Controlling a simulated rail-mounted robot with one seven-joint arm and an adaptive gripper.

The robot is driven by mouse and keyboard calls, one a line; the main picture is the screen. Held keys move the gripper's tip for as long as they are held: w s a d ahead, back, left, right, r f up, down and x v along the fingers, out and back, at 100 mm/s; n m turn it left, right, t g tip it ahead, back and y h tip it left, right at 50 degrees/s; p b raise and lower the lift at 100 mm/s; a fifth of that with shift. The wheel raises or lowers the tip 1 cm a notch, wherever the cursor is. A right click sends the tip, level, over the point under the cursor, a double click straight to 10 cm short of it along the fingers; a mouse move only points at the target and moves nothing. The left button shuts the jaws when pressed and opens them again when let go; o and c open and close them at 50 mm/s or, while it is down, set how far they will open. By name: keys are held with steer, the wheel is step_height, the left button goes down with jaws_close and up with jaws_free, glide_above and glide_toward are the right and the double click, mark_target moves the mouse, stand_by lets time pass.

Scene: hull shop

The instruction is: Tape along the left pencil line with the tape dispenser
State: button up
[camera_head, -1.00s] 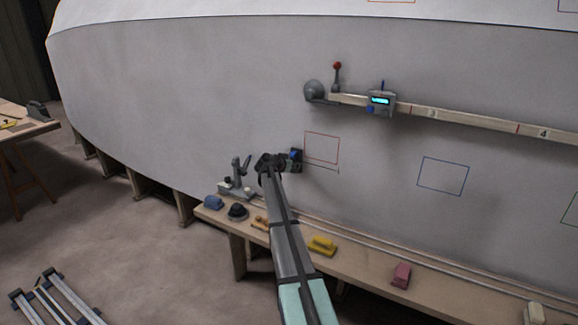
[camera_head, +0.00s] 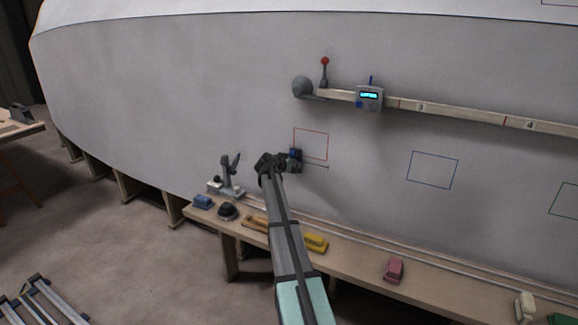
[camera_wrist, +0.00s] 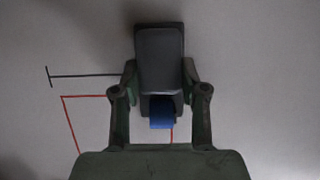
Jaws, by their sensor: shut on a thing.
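The tape dispenser (camera_wrist: 160,60) is a dark grey block with a blue part (camera_wrist: 161,112). My gripper (camera_wrist: 159,72) is shut on its sides and holds it at the pale hull wall (camera_head: 200,90). In the head view the dispenser (camera_head: 296,159) covers the lower left of a red outlined rectangle (camera_head: 327,146). A thin dark pencil line (camera_wrist: 85,76) with a short end bar runs from the dispenser to the left in the wrist view, and to the right in the head view. The dispenser hides the rest of the line. I cannot tell whether it touches the hull.
A wooden batten (camera_head: 440,111) with a blue-screened gauge (camera_head: 369,97) runs across the hull above. A blue rectangle (camera_head: 432,170) is further right. A bench (camera_head: 350,268) below holds a yellow block (camera_head: 316,243), a pink block (camera_head: 394,270) and other tools.

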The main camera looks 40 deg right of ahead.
steer(key=shift+s+d+b, duration=0.2)
steer(key=shift+s+d, duration=1.15)
steer(key=shift+s, duration=1.65)
steer(key=shift+s+d+b, duration=0.25)
steer(key=shift+s+d, duration=1.15)
steer(key=shift+s, duration=1.55)
steer(key=shift+s+d+b, duration=0.2)
steer(key=shift+s+d, duration=1.15)
steer(key=shift+s, duration=1.65)
steer(key=o, duration=0.3)
steer(key=c, duration=0.3)
steer(key=shift+s+a, duration=0.1)
steer(key=shift+a, duration=0.05)
steer(key=shift+s+a+b, duration=0.15)
steer(key=shift+a+b, duration=0.25)
